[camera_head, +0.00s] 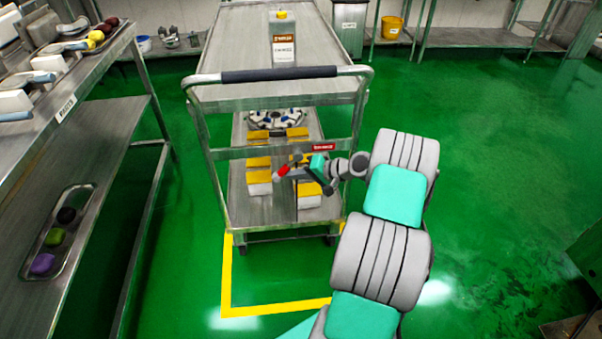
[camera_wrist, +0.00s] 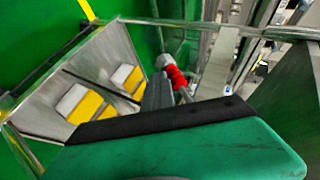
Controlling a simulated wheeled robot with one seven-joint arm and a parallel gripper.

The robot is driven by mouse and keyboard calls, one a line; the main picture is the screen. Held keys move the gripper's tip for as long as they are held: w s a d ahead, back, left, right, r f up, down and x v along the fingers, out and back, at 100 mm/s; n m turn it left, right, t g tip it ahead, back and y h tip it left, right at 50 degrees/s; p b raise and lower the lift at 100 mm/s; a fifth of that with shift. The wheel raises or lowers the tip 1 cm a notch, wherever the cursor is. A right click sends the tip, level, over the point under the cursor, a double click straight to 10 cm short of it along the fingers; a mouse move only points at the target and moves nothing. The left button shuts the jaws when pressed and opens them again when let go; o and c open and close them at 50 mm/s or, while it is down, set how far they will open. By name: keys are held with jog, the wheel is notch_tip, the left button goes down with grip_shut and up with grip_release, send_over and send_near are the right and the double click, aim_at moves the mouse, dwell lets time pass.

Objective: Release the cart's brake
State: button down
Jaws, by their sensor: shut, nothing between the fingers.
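The cart (camera_head: 270,95) is a metal trolley with shelves and a dark-gripped push handle (camera_head: 280,74). A red piece with a pale end (camera_head: 282,171), which looks like the brake lever, shows in front of the lower shelf; I cannot see how it is mounted. In the wrist view the red piece (camera_wrist: 176,76) is at the upper middle, just beyond the fingers. My gripper (camera_head: 300,168) reaches in from the right, below the cart's top, close beside the red piece. Its fingers (camera_wrist: 158,92) are shut and empty; whether they touch the red piece is unclear.
A bottle (camera_head: 284,40) stands on the cart's top. Yellow-and-white boxes (camera_head: 258,176) lie on its lower shelf. A metal table (camera_head: 70,135) with trays stands at the left. Yellow tape (camera_head: 226,275) marks the floor around the cart. The green floor (camera_head: 510,150) at right is clear.

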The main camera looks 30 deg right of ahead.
aim_at(282, 172)
jog(key=shift+w+a+r+p, duration=0.3)
jog(key=shift+a+p, duration=0.1)
jog(key=shift+a, duration=0.1)
jog(key=shift+w+a+r+p, duration=0.15)
jog(key=shift+a+r+p, duration=0.1)
jog(key=shift+a+p, duration=0.2)
jog(key=shift+w+a+r+p, duration=0.35)
jog(key=shift+a+r+p, duration=0.35)
jog(key=shift+a+r, duration=0.05)
jog(key=shift+a+r, duration=0.1)
jog(key=shift+f, duration=0.45)
jog(key=s+d+f+b, duration=0.2)
jog(key=s+d+f, duration=0.3)
jog(key=s+f, duration=0.2)
jog(key=shift+s, duration=0.6)
